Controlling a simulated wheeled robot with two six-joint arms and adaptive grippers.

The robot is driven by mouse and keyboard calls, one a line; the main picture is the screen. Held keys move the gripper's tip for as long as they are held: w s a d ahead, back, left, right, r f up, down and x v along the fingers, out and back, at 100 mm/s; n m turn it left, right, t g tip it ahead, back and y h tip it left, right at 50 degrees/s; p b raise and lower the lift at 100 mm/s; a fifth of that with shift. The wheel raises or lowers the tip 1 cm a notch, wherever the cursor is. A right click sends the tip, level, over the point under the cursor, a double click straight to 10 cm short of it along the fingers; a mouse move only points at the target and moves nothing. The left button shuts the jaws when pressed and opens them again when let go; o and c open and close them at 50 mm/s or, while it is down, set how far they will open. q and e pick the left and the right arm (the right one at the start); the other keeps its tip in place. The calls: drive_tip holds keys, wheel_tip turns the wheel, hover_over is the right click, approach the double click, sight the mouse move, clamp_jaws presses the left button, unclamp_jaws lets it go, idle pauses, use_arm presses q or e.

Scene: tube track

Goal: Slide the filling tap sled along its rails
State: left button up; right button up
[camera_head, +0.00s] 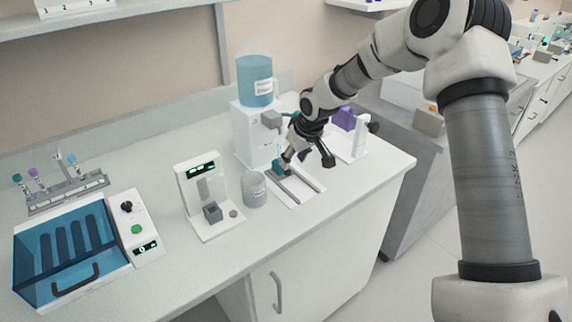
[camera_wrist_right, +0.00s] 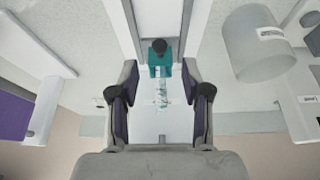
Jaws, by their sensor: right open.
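The tap sled is a small teal block (camera_head: 279,167) on pale rails (camera_head: 313,180) set in the bench, beside the white dispenser. In the right wrist view the teal sled (camera_wrist_right: 160,68) has a dark round knob (camera_wrist_right: 159,46), and the rails (camera_wrist_right: 183,30) run away from it. A clear, marked tube-like piece (camera_wrist_right: 162,92) shows next to the sled. My right gripper (camera_head: 307,161) is open over the rails. In its wrist view the fingers (camera_wrist_right: 160,78) stand apart on either side of the sled, with visible gaps. My left gripper is out of view.
The white dispenser (camera_head: 245,137) with a blue tank (camera_head: 255,82) stands behind the rails. A clear beaker (camera_head: 254,190) and a white display stand (camera_head: 205,200) are left of them. A white stand with a purple block (camera_head: 344,119) is close on the right.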

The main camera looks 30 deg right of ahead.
sight(289, 170)
drive_tip(key=x, duration=0.6)
drive_tip(key=shift+w+r, duration=0.1)
drive_tip(key=shift+w, duration=0.05)
drive_tip(key=shift+r, duration=0.15)
drive_tip(key=shift+s, duration=0.25)
drive_tip(key=shift+c, duration=1)
clamp_jaws()
drive_tip(key=shift+s, duration=0.1)
